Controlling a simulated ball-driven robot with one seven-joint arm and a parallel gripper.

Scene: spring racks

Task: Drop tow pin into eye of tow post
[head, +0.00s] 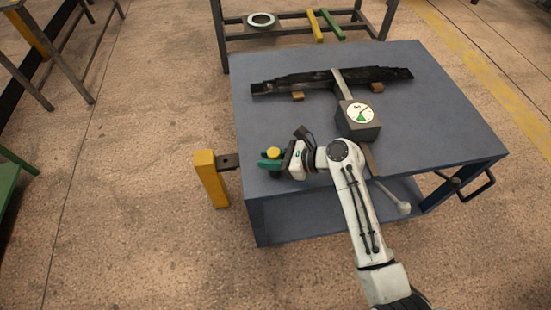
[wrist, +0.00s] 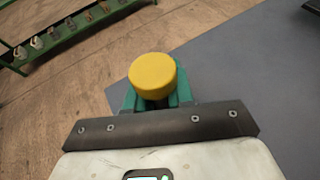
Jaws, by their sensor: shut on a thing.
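The tow pin has a round yellow head (wrist: 153,75), seen from above in the wrist view. In the head view the pin's yellow head (head: 273,152) shows between the green fingers of my gripper (head: 270,162). My gripper is shut on the pin and holds it over the table's left part. Its lower end is not clear. The tow post (head: 211,181) is yellow and upright at the table's left edge. A dark plate (head: 228,162) with a small eye joins its top side, left of my gripper and apart from it. The wrist view does not show the post.
The blue-grey table (head: 440,110) bears a dark leaf spring (head: 320,79), wooden blocks and a dial gauge box (head: 358,119) right of my gripper. A rack (head: 300,30) stands behind. Open floor (head: 120,200) lies left of the post.

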